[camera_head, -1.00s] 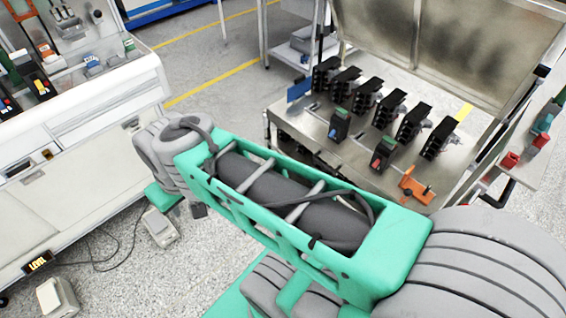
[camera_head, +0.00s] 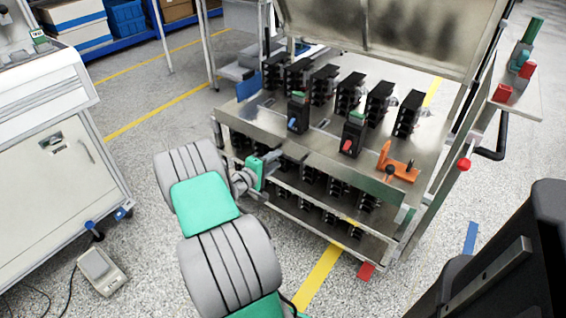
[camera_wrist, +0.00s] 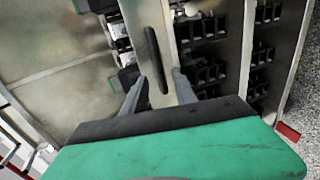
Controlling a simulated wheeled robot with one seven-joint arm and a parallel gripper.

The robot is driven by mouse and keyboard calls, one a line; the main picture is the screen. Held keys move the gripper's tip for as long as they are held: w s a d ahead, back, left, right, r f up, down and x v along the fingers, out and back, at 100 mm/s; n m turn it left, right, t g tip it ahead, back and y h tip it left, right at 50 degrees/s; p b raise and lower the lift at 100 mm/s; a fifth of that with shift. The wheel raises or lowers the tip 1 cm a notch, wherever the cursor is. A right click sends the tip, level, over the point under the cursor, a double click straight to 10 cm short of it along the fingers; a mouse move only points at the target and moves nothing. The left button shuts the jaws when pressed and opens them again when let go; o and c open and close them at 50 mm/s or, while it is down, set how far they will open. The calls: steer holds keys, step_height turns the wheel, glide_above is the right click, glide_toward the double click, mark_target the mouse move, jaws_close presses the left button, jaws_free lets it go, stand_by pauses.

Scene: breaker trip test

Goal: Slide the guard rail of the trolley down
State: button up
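The trolley (camera_head: 265,122) stands right of centre in the head view, with breakers on its top deck and lower shelves. A long metal rail (camera_head: 330,165) runs along its front edge; I take this as the guard rail. In the wrist view the same metal strip (camera_wrist: 150,15) crosses the upper middle and carries a long dark slot or grip (camera_wrist: 154,55). My gripper (camera_head: 272,160) is at the left part of the trolley's front. In the wrist view, the fingers of my gripper (camera_wrist: 159,82) are apart, with the dark grip between them. Contact cannot be told.
A large metal panel (camera_head: 390,30) stands raised behind the deck. Two loose breakers (camera_head: 352,133) and an orange bracket (camera_head: 398,165) sit near the front. A red knob (camera_head: 463,165) is on the right post.

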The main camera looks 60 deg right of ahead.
mark_target(289, 154)
steer(key=x, duration=0.5)
steer(key=shift+d+b, duration=0.15)
steer(key=shift+b, duration=0.25)
jaws_close()
stand_by(0.9)
